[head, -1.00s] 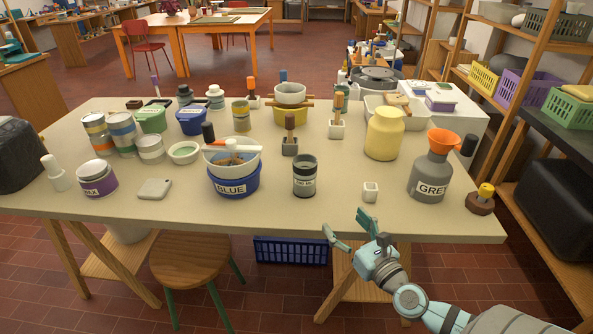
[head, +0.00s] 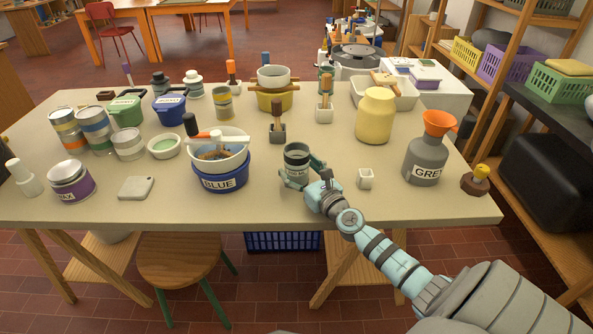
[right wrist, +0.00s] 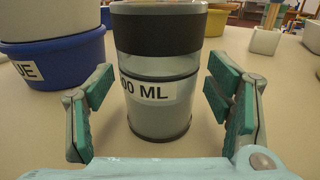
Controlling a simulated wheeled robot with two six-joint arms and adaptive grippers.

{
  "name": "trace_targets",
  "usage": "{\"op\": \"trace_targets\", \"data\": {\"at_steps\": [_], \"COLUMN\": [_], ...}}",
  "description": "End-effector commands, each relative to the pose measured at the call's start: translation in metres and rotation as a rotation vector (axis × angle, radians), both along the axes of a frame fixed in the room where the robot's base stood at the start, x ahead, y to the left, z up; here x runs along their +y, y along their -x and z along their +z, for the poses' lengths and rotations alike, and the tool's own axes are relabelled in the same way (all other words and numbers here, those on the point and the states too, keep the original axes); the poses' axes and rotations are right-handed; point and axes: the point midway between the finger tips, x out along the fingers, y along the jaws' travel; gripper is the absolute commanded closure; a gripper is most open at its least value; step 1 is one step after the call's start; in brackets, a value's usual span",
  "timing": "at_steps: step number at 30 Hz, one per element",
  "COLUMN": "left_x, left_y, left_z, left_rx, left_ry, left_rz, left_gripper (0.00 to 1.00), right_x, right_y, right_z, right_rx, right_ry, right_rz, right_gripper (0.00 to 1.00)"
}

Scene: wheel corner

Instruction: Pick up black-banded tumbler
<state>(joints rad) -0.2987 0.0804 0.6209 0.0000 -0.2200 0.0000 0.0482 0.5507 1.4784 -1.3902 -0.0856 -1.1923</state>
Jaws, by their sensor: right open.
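The black-banded tumbler (head: 297,163) stands upright near the front middle of the table. In the right wrist view the tumbler (right wrist: 158,75) shows its wide black band and a white label ending in "00 ML". My right gripper (head: 303,172) is open, low over the table at the tumbler. In the right wrist view the fingers of the right gripper (right wrist: 160,108) stand on either side of the tumbler, with a gap on both sides. My left gripper is not in view.
The blue tub (head: 222,180) with a bowl on it stands left of the tumbler. A small white cup (head: 365,179) stands to the right. A wooden-handled tool in a grey block (head: 277,132) is behind. The table front (head: 270,208) is clear.

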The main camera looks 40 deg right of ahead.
Motion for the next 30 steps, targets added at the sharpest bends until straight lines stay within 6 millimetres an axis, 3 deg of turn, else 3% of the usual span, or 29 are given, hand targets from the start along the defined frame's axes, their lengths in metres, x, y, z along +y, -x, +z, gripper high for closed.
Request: {"op": "trace_targets", "data": {"at_steps": [3, 8, 20, 30], "left_x": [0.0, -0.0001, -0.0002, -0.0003], "left_y": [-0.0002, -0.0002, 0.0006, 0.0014], "left_z": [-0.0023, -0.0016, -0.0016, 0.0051], "left_rx": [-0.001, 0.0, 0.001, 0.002], "left_ry": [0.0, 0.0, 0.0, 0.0], "left_rz": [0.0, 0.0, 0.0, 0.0], "left_gripper": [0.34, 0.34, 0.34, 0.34], "right_x": [-0.0009, -0.0008, -0.0009, -0.0009], "right_y": [-0.0123, -0.0124, -0.0119, -0.0119], "right_z": [0.0, 0.0004, 0.0003, 0.0074], "right_rx": [-0.001, 0.0, 0.0, 0.0], "right_ry": [-0.001, 0.0, 0.0, 0.0], "right_rz": [0.001, 0.002, 0.002, 0.002], "right_gripper": [0.27, 0.27, 0.89, 0.9]}}
